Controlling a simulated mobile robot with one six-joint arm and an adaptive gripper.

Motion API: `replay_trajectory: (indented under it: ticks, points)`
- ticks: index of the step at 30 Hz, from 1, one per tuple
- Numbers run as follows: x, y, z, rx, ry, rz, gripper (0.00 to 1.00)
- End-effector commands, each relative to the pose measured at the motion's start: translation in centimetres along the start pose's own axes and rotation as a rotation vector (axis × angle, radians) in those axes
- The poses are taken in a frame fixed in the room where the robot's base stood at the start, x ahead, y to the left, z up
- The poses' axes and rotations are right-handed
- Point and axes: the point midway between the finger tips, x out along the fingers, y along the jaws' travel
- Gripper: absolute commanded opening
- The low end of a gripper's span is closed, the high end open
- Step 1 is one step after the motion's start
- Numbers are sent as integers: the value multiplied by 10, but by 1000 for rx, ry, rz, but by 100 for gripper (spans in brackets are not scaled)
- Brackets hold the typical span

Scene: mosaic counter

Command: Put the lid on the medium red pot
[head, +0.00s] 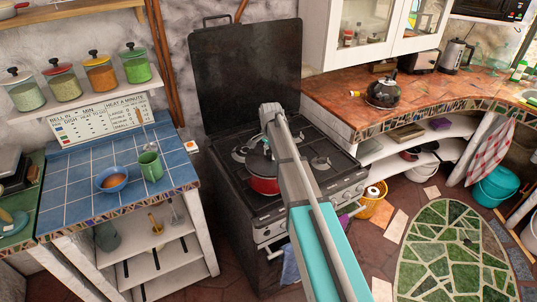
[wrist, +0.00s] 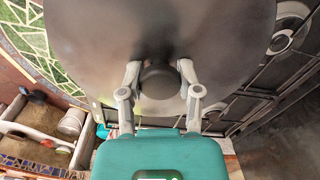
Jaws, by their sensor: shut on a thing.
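The red pot (head: 264,186) stands on the stove top, partly hidden behind my arm and under the lid. The dark grey lid (head: 257,163) is over the pot in the head view; I cannot tell whether it rests on the rim or is held just above it. In the wrist view the lid (wrist: 160,25) fills the upper middle and hides the pot. My gripper (wrist: 159,76) is shut on the lid's round black knob (wrist: 160,83), one finger on each side. In the head view my arm hides most of the grip.
The black stove (head: 230,207) has a raised back cover (head: 245,70). A blue tiled counter (head: 75,190) at left holds a blue bowl (head: 111,178) and a green mug (head: 151,166). A kettle (head: 383,90) stands on the right counter (head: 335,97).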

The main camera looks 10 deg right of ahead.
Motion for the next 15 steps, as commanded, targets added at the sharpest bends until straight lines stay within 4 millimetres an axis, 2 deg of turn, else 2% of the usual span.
replay_trajectory:
  ticks: [15]
  points:
    - [8,0,0,0,0,0,0]
